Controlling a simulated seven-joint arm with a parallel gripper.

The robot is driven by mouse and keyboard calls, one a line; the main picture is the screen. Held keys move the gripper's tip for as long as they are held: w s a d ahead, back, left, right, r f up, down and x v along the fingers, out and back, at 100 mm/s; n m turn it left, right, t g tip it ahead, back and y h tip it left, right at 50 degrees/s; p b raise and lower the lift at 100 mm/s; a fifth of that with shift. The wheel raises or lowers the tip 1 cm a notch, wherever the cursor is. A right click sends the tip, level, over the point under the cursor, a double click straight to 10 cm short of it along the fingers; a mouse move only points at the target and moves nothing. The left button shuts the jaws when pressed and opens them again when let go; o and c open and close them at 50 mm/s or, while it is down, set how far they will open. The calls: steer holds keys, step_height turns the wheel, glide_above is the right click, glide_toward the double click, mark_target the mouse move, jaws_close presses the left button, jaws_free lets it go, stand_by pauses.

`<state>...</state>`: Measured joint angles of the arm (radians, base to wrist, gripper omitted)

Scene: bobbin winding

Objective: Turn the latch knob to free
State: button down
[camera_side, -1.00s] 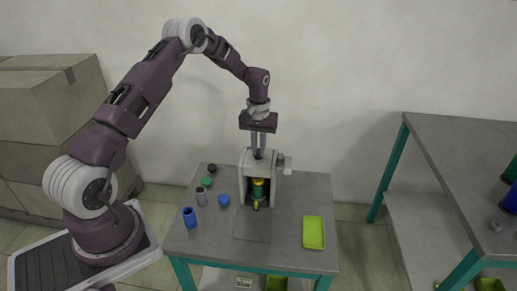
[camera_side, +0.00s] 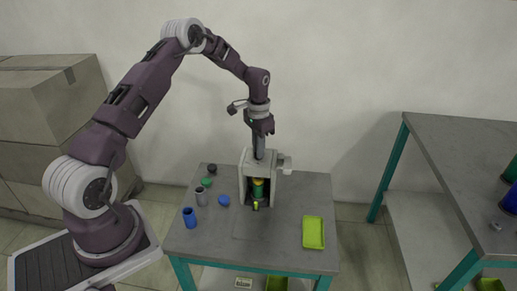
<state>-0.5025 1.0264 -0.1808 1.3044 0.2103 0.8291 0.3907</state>
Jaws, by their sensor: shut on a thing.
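The winding machine (camera_side: 246,177) is a light grey housing near the back middle of the grey table. Inside its open front a bobbin with green and yellow parts (camera_side: 258,188) stands upright. My gripper (camera_side: 259,155) points straight down over the top of the housing, shut on the latch knob, which is mostly hidden between the fingers. A grey fitting (camera_side: 285,164) sticks out at the housing's upper right.
Blue (camera_side: 189,217) and grey (camera_side: 201,196) spools stand on the left of the table (camera_side: 275,245), near blue (camera_side: 224,200), green (camera_side: 206,182) and black (camera_side: 212,168) caps. A lime tray (camera_side: 313,232) lies at right. The front middle is clear.

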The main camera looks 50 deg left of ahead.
steer(key=shift+m, duration=0.9)
steer(key=c, duration=1.5)
jaws_free()
step_height(320, 180, up, 7)
steer(key=shift+r, duration=0.1)
